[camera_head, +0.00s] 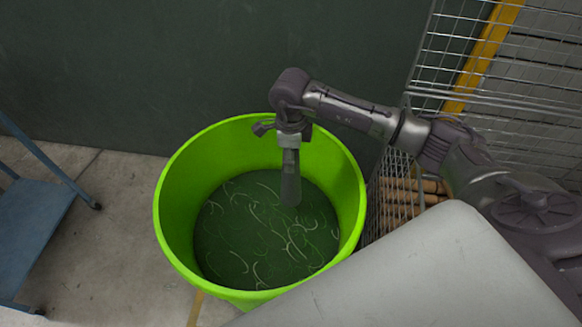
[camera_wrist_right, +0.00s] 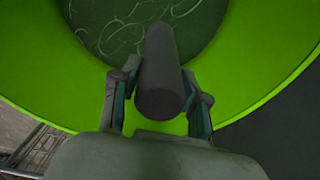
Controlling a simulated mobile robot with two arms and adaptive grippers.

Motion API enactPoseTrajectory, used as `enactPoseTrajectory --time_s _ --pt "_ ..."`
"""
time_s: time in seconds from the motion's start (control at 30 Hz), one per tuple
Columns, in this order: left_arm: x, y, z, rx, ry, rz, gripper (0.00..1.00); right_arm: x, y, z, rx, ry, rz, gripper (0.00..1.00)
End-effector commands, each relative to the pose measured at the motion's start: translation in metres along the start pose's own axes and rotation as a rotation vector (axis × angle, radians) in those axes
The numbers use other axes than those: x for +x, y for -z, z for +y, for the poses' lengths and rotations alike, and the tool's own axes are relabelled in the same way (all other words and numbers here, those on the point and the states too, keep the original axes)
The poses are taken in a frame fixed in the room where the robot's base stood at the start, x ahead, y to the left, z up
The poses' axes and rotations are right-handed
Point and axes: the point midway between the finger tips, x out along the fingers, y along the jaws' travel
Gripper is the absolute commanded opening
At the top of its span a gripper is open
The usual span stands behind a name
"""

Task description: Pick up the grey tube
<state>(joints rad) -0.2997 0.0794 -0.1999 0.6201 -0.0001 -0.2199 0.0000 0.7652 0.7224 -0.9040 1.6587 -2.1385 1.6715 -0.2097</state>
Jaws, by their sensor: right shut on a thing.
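The grey tube (camera_wrist_right: 160,75) is a dark grey cylinder held between the two fingers of my right gripper (camera_wrist_right: 160,103). In the head view the tube (camera_head: 290,185) hangs down from my right gripper (camera_head: 290,145), its lower end inside the mouth of the green bin. My right gripper is shut on it near its upper end. The tube's lower end appears above the bin's floor, but I cannot tell whether it touches. My left gripper is in neither view.
The round bright green bin (camera_head: 178,195) has a dark green floor with several thin pale curled strands. A blue cart (camera_head: 35,225) stands at the left. A wire mesh cage (camera_head: 455,45) with brown rolls (camera_head: 415,187) is at the right. A dark wall (camera_head: 150,60) is behind.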

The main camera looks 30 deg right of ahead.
Motion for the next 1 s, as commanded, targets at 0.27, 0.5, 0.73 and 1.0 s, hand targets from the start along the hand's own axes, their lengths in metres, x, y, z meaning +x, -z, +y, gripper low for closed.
enactPoseTrajectory --time_s 0.27,0.5,0.73,1.0 --pt "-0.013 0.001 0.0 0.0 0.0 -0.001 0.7 -0.022 0.0 0.0 0.0 -0.001 0.0 0.0" --pt "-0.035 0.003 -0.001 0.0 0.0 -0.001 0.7 -0.044 0.0 0.0 0.0 -0.001 0.0 0.0" --pt "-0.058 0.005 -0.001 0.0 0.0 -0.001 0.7 -0.067 0.0 0.0 0.0 -0.001 0.0 0.0" --pt "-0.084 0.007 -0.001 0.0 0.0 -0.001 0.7 -0.093 0.0 0.0 0.0 -0.001 0.0 0.0"
